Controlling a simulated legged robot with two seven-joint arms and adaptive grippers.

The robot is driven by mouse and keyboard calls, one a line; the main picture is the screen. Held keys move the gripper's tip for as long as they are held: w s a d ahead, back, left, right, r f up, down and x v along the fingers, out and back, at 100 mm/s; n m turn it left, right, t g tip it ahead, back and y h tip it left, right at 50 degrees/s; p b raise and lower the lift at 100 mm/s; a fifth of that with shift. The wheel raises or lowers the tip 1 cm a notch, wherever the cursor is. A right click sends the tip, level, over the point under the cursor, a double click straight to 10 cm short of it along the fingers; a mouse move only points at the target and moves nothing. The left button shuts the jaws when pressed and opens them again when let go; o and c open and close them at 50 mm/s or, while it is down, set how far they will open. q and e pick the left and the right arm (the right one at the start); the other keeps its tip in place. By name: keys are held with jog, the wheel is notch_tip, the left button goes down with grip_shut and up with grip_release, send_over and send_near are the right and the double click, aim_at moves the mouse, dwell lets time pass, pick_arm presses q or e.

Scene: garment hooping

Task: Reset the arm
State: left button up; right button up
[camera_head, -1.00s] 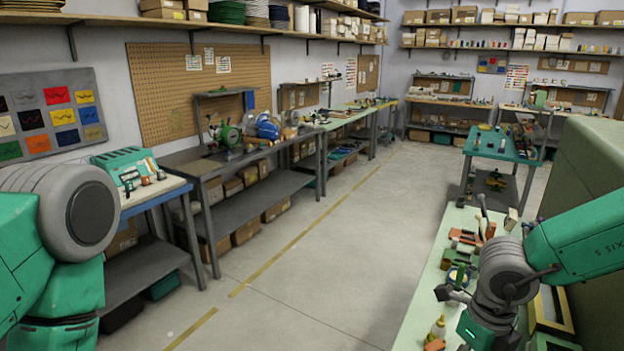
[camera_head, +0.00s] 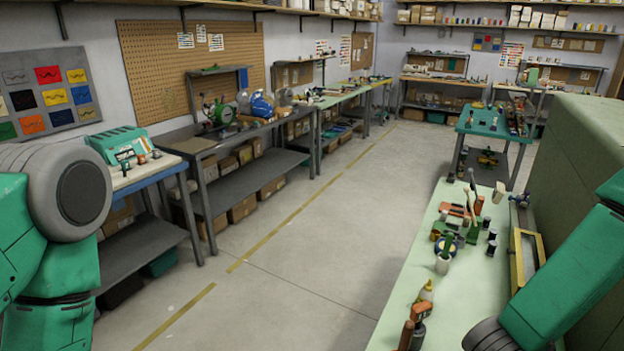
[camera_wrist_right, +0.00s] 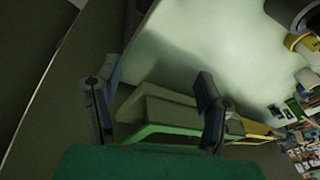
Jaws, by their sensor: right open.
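My right gripper (camera_wrist_right: 156,98) shows in the right wrist view, its two blue-tipped fingers apart with nothing held between them. A pale block with a green and yellow edge (camera_wrist_right: 165,112) lies behind the fingers; I cannot tell how far away. In the head view, my right arm (camera_head: 575,275) comes in from the right, and its lower end leaves the picture at the bottom, so the gripper is hidden there. My left arm (camera_head: 60,200) fills the left edge, and its gripper is out of view.
A pale green worktable (camera_head: 400,300) at right carries bottles, spools and tools. A yellow frame (camera_head: 516,262) stands by a big green block (camera_head: 575,150) near my right arm. A grey workbench (camera_head: 235,195) lines the left wall. The floor between is clear.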

jog(key=s+a+f+n+g+y, duration=0.1)
jog(key=s+f+n, duration=0.2)
jog(key=s+n, duration=0.7)
jog(key=s+f+n+g+y, duration=0.15)
jog(key=s+f+n, duration=0.25)
jog(key=s+n, duration=0.55)
jog(key=w+a+f+t+b, duration=0.1)
jog(key=w+f+b, duration=0.2)
jog(key=f+b, duration=1)
jog(key=shift+w+a+f+n+b, duration=0.15)
jog(key=shift+a+f+n+b, duration=0.25)
jog(key=shift+b, duration=0.4)
jog(key=shift+d+r+t, duration=0.1)
jog(key=shift+r+t, duration=0.1)
jog(key=shift+t, duration=0.05)
